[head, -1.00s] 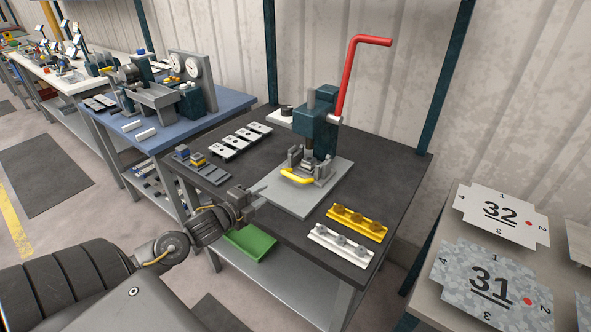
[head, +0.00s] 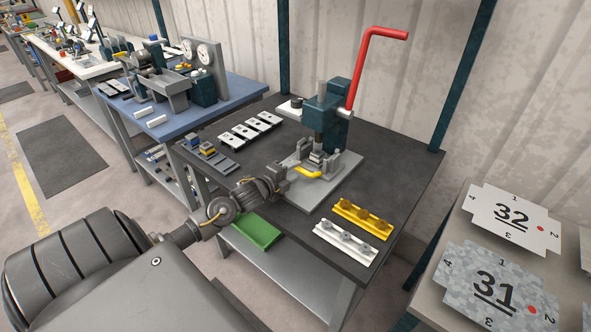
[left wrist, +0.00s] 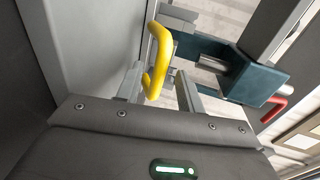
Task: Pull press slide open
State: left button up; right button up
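The press (head: 325,115) is a dark teal column with a red lever (head: 375,65), standing on a grey base plate (head: 335,185). Low at its front is the slide with a yellow handle (head: 309,173). My left gripper (head: 291,172) is at the near left side of this handle. In the left wrist view, its fingers (left wrist: 160,84) are apart, with the yellow handle (left wrist: 160,50) seen between them. Gaps show beside the handle, so the fingers do not look closed on it. The gripper partly hides the slide in the head view. My right gripper is not in view.
On the dark table (head: 225,180) are a yellow rack (head: 362,217) and a white rack (head: 345,242) at the front right. Several light plates (head: 250,127) lie at the back left. A green tray (head: 256,232) is below the near edge.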

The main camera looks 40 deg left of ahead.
pick_arm(q)
jog(key=shift+x, duration=0.75)
grip_shut()
